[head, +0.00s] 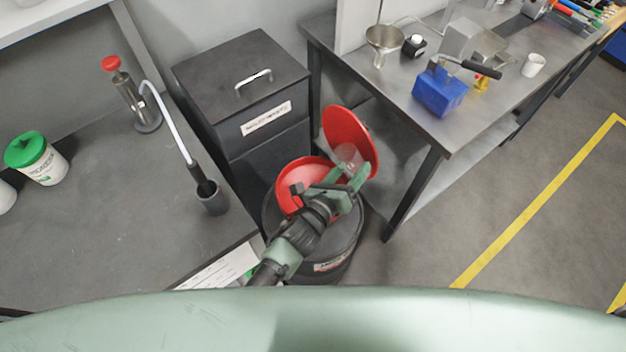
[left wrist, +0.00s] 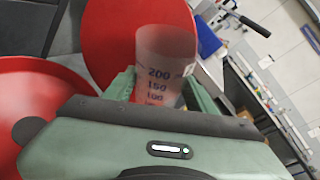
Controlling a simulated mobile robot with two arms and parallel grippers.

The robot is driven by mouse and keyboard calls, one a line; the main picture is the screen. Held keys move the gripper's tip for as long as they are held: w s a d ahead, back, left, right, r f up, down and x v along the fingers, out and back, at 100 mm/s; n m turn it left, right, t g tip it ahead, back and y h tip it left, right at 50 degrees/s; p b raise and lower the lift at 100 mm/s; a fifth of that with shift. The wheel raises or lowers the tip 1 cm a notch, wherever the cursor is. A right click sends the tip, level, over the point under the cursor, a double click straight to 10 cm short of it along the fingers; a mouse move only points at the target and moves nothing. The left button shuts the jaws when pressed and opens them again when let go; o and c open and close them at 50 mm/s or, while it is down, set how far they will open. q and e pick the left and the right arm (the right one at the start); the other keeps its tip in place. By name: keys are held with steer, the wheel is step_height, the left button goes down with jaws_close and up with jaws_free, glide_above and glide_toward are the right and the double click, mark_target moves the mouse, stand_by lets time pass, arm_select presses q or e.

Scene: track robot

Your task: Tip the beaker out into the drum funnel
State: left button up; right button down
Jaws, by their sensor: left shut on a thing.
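My left gripper (head: 350,184) is shut on a clear beaker (head: 348,156) above the drum. In the left wrist view the beaker (left wrist: 165,62) stands between the two green fingers, with printed marks of 200, 150 and 100. I cannot tell whether it holds liquid. The red drum funnel (head: 291,178) sits on the dark drum (head: 343,252), partly hidden by my gripper and arm. Its red lid (head: 347,128) stands open behind the beaker. In the left wrist view the funnel (left wrist: 30,88) is at the left. My right gripper is not in view.
A grey bench (head: 95,215) at the left holds a green-lidded tub (head: 38,160) and a red-topped pump bottle (head: 132,98). A dark cabinet (head: 240,80) stands behind the drum. Floor at right is clear.

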mark_target(355, 159)
arm_select(q)
steer(key=shift+m, duration=0.3)
steer(key=r+p, duration=0.7)
steer(key=r, duration=0.2)
steer(key=shift+d+r, duration=0.1)
steer(key=shift+d, duration=0.1)
steer(key=shift+s+d+r+m+y+p, duration=0.1)
steer(key=shift+s+d+m+y+p, duration=0.1)
steer(key=shift+d+m+y+p, duration=0.2)
steer(key=d+m+y+p, duration=0.1)
steer(key=r+m+p, duration=0.1)
steer(key=shift+s+d+r+m+y, duration=0.15)
steer(key=shift+d+m+y, duration=0.15)
steer(key=shift+d+y, duration=0.1)
steer(key=shift+m+y+p, duration=0.3)
steer(key=shift+p, duration=0.15)
